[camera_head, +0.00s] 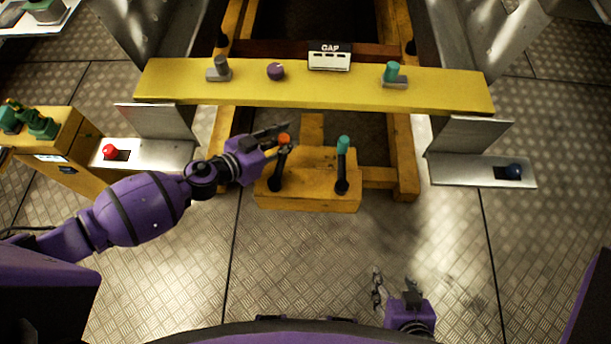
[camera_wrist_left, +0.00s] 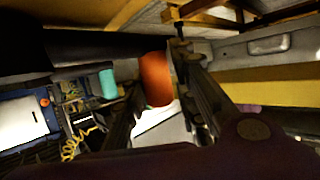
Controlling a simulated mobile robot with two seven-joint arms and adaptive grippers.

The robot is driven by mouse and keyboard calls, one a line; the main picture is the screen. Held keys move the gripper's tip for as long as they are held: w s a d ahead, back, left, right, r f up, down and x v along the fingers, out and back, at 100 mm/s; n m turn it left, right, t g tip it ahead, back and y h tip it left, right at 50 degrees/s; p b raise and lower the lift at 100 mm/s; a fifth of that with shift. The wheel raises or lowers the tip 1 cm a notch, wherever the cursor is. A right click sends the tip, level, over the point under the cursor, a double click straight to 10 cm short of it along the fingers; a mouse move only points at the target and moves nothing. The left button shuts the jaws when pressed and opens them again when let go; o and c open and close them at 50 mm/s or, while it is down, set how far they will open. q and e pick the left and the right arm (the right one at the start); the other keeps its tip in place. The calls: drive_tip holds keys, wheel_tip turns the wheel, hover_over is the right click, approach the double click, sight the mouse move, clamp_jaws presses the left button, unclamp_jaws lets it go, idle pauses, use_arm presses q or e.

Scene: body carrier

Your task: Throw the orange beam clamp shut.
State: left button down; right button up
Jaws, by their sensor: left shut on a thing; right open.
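The orange beam clamp is a black lever with an orange knob (camera_head: 284,137), rising from the yellow block (camera_head: 310,195) in the middle of the head view. My left gripper (camera_head: 278,142) reaches in from the left and is shut on this lever at its knob. The orange knob (camera_wrist_left: 155,78) shows between the two fingers (camera_wrist_left: 162,95) in the left wrist view. The lever's lower part and pivot stay visible below my fingers in the head view. My right gripper (camera_head: 394,287) is open and empty, low over the floor at the bottom right.
A similar lever with a teal knob (camera_head: 344,145) stands close to the right on the same block. Side brackets carry a red knob (camera_head: 110,151) and blue knob (camera_head: 514,170).

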use_arm(q)
drive_tip(key=shift+w+a+n+t+y, duration=0.15)
drive_tip(key=shift+a+n+t+y, duration=0.3)
drive_tip(key=shift+a, duration=0.55)
drive_tip(key=c, duration=1.4)
unclamp_jaws()
drive_tip(key=shift+o, duration=0.3)
drive_tip(key=shift+o, duration=0.3)
drive_tip(key=shift+d, duration=0.1)
drive_tip(key=o, duration=0.6)
